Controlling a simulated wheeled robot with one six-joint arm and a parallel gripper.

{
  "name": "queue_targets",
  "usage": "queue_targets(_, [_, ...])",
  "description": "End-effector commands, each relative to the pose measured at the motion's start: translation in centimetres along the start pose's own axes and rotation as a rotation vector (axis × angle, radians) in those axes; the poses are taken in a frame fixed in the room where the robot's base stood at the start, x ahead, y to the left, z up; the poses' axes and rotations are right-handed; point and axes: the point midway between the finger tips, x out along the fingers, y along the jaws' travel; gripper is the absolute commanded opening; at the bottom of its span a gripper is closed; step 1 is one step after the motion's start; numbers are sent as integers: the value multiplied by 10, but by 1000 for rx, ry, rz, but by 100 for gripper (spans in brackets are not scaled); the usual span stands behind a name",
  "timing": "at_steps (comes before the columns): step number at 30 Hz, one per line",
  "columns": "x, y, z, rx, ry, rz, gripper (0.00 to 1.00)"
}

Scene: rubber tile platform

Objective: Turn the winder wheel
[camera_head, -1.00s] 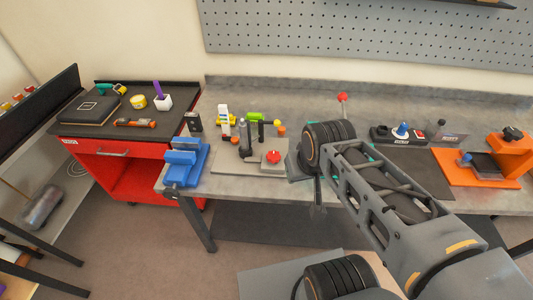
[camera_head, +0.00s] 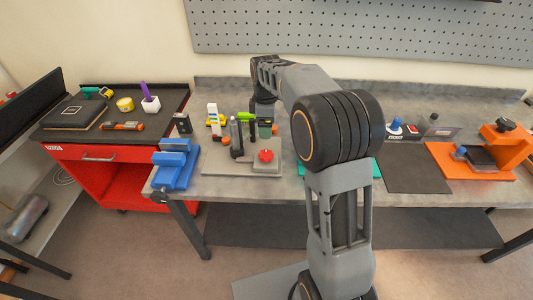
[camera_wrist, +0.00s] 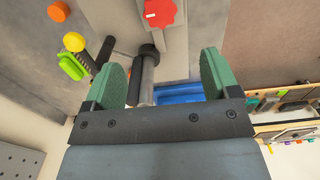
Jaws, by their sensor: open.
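A red lobed knob (camera_head: 265,155) sits on a grey block at the right of a grey base plate (camera_head: 215,168); I cannot tell whether it is the winder wheel. It also shows in the wrist view (camera_wrist: 160,12), cut by the top edge. Dark upright posts (camera_head: 236,138) stand on the plate left of the knob. My gripper (camera_wrist: 165,75) is open, with a dark post (camera_wrist: 148,68) showing between its green fingers. I cannot tell whether they touch it. In the head view my gripper (camera_head: 264,128) is above the plate, behind the knob, partly hidden.
A blue vise (camera_head: 176,160) is at the bench's left front corner. A yellow ball (camera_wrist: 74,41), an orange piece (camera_wrist: 59,11) and a lime-green piece (camera_wrist: 70,67) lie near the posts. An orange fixture (camera_head: 470,160) stands far right. A dark mat (camera_head: 415,170) is bare.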

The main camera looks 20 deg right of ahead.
Motion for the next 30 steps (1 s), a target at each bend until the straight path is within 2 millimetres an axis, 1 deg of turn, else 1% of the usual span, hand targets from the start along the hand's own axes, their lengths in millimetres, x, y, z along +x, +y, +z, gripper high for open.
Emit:
queue_targets(5, [30,0,0,-6,-2,-6,82])
queue_targets(12, [76,0,1,-4,-2,-5,82])
queue_targets(18, [107,0,1,-3,-1,-4,82])
queue_targets(21, [118,0,0,-3,-1,-4,82])
queue_targets(24, [124,0,0,-3,-1,-2,82])
queue_targets(30, [130,0,0,-3,0,-1,82])
